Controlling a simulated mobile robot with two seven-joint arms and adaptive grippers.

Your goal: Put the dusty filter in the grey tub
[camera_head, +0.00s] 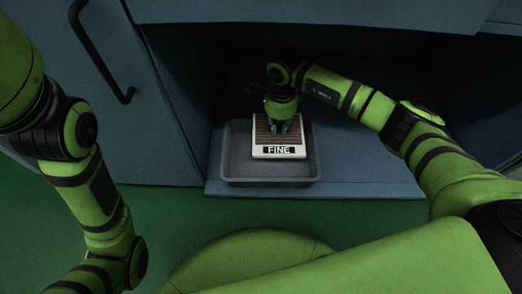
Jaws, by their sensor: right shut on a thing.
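A filter (261,151) with a white frame, brown slats and a label reading "FINE" is held at the grey tub (228,168). Its label faces me. My right gripper (278,126) is shut on the filter from above. The filter overlaps the tub's opening in the picture; whether it touches the tub's floor I cannot tell. The tub stands on the low blue shelf inside a dark open bay. My left arm comes in at the left, but its gripper is outside the picture.
The blue shelf (370,182) has bare room to the right of the tub. A blue cabinet door (140,140) with a black handle (99,62) stands at the left. The bay's upper edge (310,10) crosses above. The floor (190,215) is green.

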